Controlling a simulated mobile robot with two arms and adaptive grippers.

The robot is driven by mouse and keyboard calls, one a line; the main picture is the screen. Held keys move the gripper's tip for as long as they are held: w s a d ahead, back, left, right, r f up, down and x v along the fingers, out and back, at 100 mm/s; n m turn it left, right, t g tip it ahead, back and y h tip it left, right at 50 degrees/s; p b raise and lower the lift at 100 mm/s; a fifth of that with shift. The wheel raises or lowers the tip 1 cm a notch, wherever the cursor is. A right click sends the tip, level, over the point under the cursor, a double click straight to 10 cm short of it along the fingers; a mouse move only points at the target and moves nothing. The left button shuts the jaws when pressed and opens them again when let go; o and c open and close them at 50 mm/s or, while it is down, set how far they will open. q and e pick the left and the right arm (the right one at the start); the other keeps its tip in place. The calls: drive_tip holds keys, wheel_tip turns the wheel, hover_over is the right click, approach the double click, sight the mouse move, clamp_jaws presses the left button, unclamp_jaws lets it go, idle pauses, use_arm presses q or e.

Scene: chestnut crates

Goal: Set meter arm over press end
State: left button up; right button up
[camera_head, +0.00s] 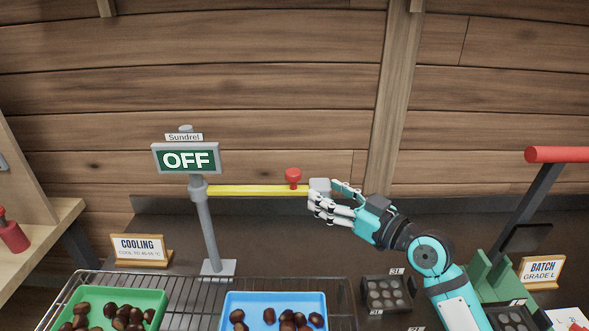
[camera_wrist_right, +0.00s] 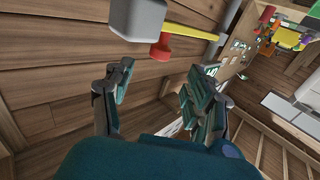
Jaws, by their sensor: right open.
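The meter is a grey post (camera_head: 207,230) with an OFF sign (camera_head: 186,159) on top. Its yellow arm (camera_head: 250,190) reaches right, with a red knob (camera_head: 293,177) and a grey box-shaped head (camera_head: 320,186) at the end. My right gripper (camera_head: 335,203) is open at the head's right side, overlapping its edge. In the right wrist view the gripper (camera_wrist_right: 160,85) is empty, and the grey head (camera_wrist_right: 137,18) lies beyond its fingertips. The press, with a green base (camera_head: 490,277) and red handle (camera_head: 556,154), stands at the right. The left gripper is out of view.
A wire rack (camera_head: 200,285) holds a green tray (camera_head: 152,297) and a blue tray (camera_head: 320,300) of chestnuts. A plank wall is behind.

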sight(299, 178)
drive_tip(key=p+x, duration=0.1)
drive_tip(key=x, duration=0.5)
drive_tip(key=shift+a+r, duration=0.1)
drive_tip(key=p+x, duration=0.1)
drive_tip(key=x, duration=0.2)
drive_tip(key=shift+w+a, duration=0.1)
drive_tip(key=shift+w, duration=0.15)
drive_tip(key=shift+w+a, duration=0.25)
drive_tip(key=shift+a, duration=0.1)
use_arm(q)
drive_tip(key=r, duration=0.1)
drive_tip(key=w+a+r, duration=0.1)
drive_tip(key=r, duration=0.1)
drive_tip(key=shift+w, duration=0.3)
use_arm(e)
drive_tip(key=c, duration=0.6)
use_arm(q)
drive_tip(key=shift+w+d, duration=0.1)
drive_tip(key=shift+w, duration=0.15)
use_arm(e)
clamp_jaws()
